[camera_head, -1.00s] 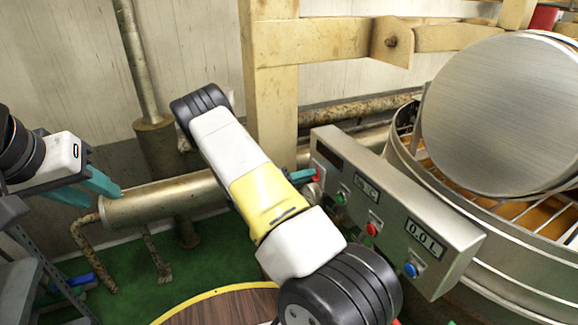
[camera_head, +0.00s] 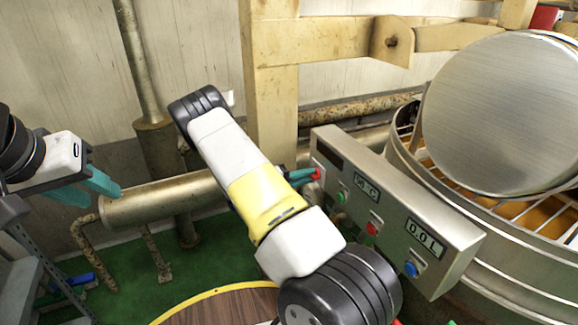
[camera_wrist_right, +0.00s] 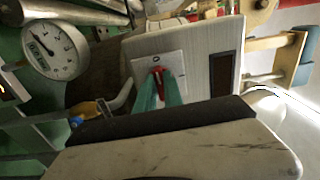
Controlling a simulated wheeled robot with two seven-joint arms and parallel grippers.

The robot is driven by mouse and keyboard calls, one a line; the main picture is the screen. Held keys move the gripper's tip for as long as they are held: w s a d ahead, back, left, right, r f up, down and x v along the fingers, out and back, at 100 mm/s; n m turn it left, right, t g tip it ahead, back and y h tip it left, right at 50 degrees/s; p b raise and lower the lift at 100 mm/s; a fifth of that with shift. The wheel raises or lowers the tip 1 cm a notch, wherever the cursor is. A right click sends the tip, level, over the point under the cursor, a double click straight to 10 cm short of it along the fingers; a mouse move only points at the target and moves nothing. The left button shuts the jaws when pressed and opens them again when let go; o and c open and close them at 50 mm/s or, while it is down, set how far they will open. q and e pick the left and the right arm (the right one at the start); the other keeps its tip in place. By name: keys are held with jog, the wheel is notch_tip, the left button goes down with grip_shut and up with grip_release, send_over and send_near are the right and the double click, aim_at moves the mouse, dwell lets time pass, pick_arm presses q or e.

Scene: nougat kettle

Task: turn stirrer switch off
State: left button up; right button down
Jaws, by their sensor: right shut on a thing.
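The red stirrer switch (camera_head: 318,173) is at the left end of the grey control box (camera_head: 395,210). In the right wrist view the red switch (camera_wrist_right: 158,71) sits on a small white plate (camera_wrist_right: 160,78). My right gripper (camera_wrist_right: 159,84) is shut on it, with a teal finger on each side of the red lever. In the head view the right gripper (camera_head: 307,176) is partly hidden by my own arm. My left gripper (camera_head: 95,190) is open and empty at the left, well away from the box.
The metal kettle (camera_head: 505,265) with its raised round lid (camera_head: 510,115) stands at the right. A green button (camera_head: 341,197), a red button (camera_head: 372,229) and a blue button (camera_head: 411,269) are on the box. A dial gauge (camera_wrist_right: 53,48) shows in the wrist view.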

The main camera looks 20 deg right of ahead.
jog(key=shift+f, duration=0.1)
jog(key=c, duration=1.5)
grip_release()
jog(key=shift+o, duration=0.2)
jog(key=shift+a, duration=0.1)
jog(key=a, duration=0.7)
jog(key=shift+s+a, duration=0.3)
jog(key=shift+a, duration=0.05)
